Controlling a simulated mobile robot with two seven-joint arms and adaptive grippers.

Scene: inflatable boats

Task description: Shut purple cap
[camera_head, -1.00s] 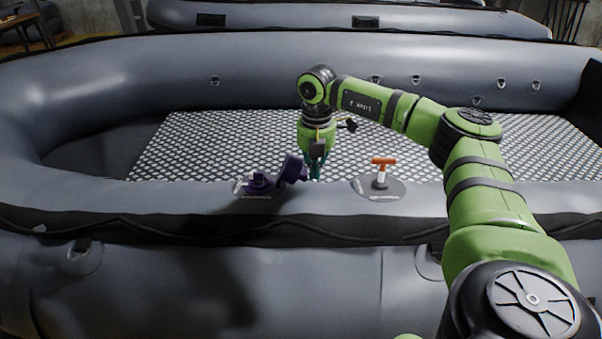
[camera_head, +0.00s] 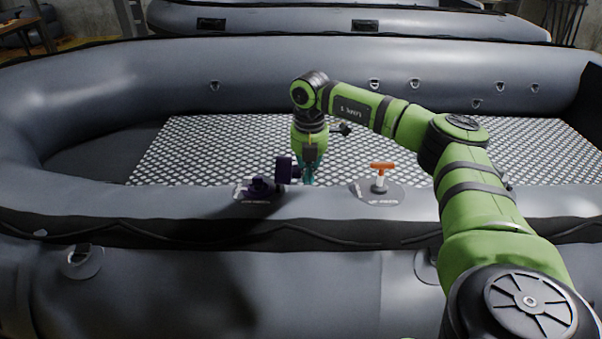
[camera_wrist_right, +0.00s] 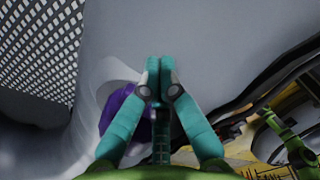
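The purple cap (camera_head: 284,169) stands open and upright beside its purple valve base (camera_head: 260,187), on the grey tube of the inflatable boat (camera_head: 330,202). My right gripper (camera_head: 306,178) is just right of the cap, pointing down, with its fingertips close to the cap. In the right wrist view my teal fingers (camera_wrist_right: 160,72) are together at the tips, with nothing visible between them. The purple cap (camera_wrist_right: 116,106) shows partly behind the left finger there, and the rest of it is hidden. I cannot tell whether finger and cap touch. My left gripper is not in view.
An orange-handled valve (camera_head: 382,170) stands upright on a round patch right of my gripper. A metal diamond-pattern floor (camera_head: 200,150) lies behind the tube. Another grey boat (camera_head: 350,20) is at the back. The tube left of the purple valve is clear.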

